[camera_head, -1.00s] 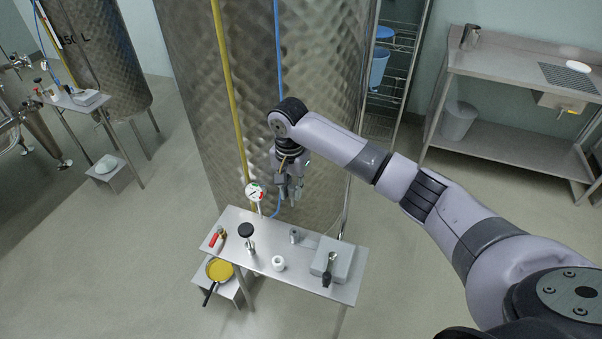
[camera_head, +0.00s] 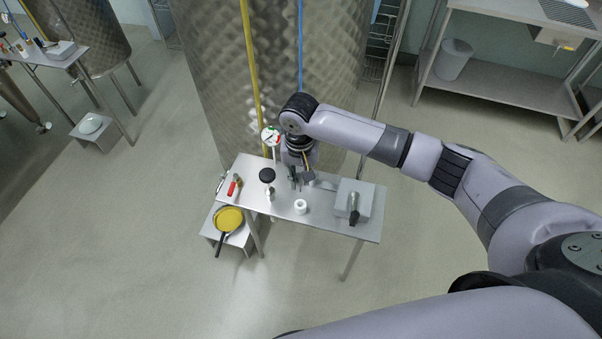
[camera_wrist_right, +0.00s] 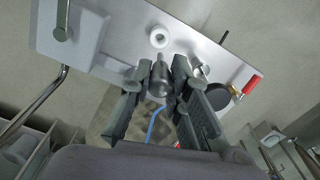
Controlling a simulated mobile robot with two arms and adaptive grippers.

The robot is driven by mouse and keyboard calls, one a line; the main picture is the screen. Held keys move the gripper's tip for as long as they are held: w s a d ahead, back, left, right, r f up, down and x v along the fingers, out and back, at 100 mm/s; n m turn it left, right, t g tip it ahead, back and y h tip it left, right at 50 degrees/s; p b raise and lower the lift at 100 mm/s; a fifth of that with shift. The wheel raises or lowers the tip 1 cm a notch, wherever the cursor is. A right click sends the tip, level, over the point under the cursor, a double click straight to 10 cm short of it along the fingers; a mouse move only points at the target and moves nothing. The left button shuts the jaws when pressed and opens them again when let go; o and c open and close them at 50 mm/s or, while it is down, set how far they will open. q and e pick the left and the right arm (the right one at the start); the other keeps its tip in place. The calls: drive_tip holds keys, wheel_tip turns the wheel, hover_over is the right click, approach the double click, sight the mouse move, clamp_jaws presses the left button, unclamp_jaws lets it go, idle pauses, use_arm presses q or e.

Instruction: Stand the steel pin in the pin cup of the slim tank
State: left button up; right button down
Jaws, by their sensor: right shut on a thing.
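The steel pin (camera_wrist_right: 158,80) is a grey cylinder with a narrower end. It sits between the fingers of my right gripper (camera_wrist_right: 158,95), which is shut on it. In the head view my right gripper (camera_head: 296,184) points down over the back middle of the small steel table (camera_head: 334,222), and the pin is mostly hidden there. I cannot tell whether the pin touches the table. A small white round cup (camera_head: 300,206) with an opening stands just in front of the gripper; it also shows in the right wrist view (camera_wrist_right: 159,37). My left gripper is out of view.
A large steel tank (camera_head: 225,60) stands behind the table. A grey box (camera_head: 346,194) with a dark-handled tool is right. A black-topped item (camera_head: 267,175) and a red-handled tool (camera_head: 233,185) are left. A yellow pan (camera_head: 229,219) sits on a low stand.

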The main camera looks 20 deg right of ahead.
sight(300, 191)
wheel_tip(300, 191, down, 3)
drive_tip(key=shift+f+b, duration=0.1)
drive_tip(key=shift+b, duration=0.55)
drive_tip(key=shift+f+b, duration=0.3)
drive_tip(key=shift+f, duration=0.95)
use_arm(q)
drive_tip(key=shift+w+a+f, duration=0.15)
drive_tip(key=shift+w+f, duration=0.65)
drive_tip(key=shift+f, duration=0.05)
use_arm(e)
drive_tip(key=shift+d, duration=0.1)
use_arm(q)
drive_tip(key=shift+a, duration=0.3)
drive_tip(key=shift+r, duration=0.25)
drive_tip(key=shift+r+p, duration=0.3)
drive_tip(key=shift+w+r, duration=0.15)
